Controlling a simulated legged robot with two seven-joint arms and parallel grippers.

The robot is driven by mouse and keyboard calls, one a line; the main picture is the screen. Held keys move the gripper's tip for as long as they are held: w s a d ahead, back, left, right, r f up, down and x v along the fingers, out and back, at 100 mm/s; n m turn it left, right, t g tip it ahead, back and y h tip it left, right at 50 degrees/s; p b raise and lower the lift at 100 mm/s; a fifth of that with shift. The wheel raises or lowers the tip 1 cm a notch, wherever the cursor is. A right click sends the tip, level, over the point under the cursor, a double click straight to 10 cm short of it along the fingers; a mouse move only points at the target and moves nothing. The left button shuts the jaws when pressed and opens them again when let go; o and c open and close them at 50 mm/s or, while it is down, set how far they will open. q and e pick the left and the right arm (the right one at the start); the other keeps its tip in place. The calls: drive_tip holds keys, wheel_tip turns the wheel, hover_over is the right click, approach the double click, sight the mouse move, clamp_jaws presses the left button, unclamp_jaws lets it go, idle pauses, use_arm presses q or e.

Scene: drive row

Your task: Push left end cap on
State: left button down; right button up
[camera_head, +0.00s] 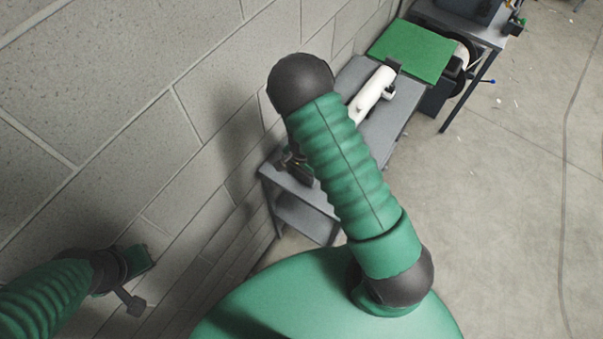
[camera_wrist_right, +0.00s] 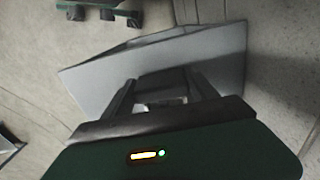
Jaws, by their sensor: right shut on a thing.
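A white cylinder (camera_head: 372,92) lies on the grey bench in the head view, its near end hidden behind my right arm. My right gripper (camera_head: 297,167) shows partly past that arm, over the near end of the bench. In the right wrist view the right gripper (camera_wrist_right: 160,100) is shut on a dark piece (camera_wrist_right: 162,83), with the grey surface beyond it. I cannot tell whether this piece is the end cap. My left gripper (camera_head: 132,290) is at the lower left, near the block wall and away from the bench; its jaw opening is unclear.
The grey bench (camera_head: 392,125) stands along the block wall (camera_head: 135,110). A green panel (camera_head: 412,50) and another table (camera_head: 470,28) with dark equipment are farther back.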

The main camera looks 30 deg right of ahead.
drive_tip(key=shift+d, duration=0.1)
drive_tip(key=c, duration=0.4)
clamp_jaws()
drive_tip(key=shift+w+d+b, duration=0.15)
drive_tip(key=shift+w+d, duration=0.1)
drive_tip(key=shift+d, duration=0.25)
drive_tip(key=shift+w+d+b, duration=0.15)
drive_tip(key=shift+w+d, duration=0.1)
drive_tip(key=shift+d, duration=0.5)
drive_tip(key=o, duration=1.7)
unclamp_jaws()
drive_tip(key=shift+a+r, duration=0.1)
